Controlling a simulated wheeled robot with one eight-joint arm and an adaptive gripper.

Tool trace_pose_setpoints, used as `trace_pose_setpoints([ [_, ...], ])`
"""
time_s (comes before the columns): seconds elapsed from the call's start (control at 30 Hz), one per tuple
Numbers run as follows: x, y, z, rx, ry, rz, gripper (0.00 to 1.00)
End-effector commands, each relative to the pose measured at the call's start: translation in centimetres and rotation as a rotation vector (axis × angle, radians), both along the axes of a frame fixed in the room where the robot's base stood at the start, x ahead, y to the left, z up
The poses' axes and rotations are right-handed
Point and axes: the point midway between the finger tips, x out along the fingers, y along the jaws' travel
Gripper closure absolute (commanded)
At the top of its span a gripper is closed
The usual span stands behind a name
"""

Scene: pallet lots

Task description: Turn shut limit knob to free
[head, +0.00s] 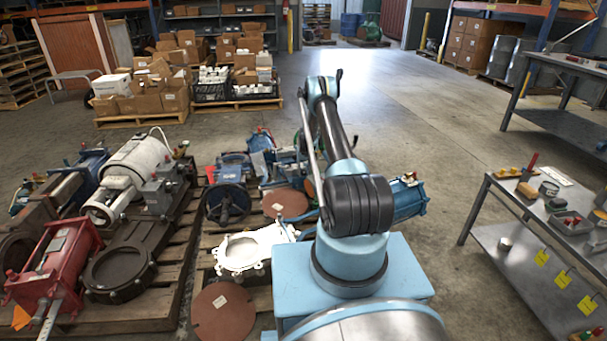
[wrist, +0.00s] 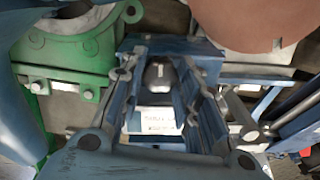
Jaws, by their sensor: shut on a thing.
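In the wrist view a dark rounded knob (wrist: 161,77) with a short pale mark on its face sits on a blue housing (wrist: 160,45). The mark stands roughly upright in the picture. A white label (wrist: 156,120) with dark lettering lies below the knob; I cannot read it surely. My gripper (wrist: 158,68) reaches down to the housing, with one finger on each side of the knob, shut on it. In the head view my arm blocks the knob and my gripper.
A green flanged valve part (wrist: 70,55) is close on the left in the wrist view; a reddish-brown disc (wrist: 250,22) is at upper right. In the head view, pallets of valves and a white flanged plate (head: 252,249) lie left of my base. A steel bench (head: 510,211) stands right.

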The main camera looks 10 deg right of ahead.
Motion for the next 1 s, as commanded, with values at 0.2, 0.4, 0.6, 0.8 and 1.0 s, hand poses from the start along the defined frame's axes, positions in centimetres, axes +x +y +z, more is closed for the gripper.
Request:
trace_pose_setpoints([
  [0.2,0.0,0.0,0.0,0.000,-0.001,-0.001,0.94],
  [0.4,0.0,0.0,0.0,0.000,0.000,-0.001,0.61],
  [0.6,0.0,0.0,0.1,0.000,0.000,-0.002,0.61],
  [0.8,-0.1,-0.1,1.4,0.000,0.000,-0.002,0.61],
  [1.0,-0.5,-0.2,4.4,0.000,0.000,-0.002,0.61],
])
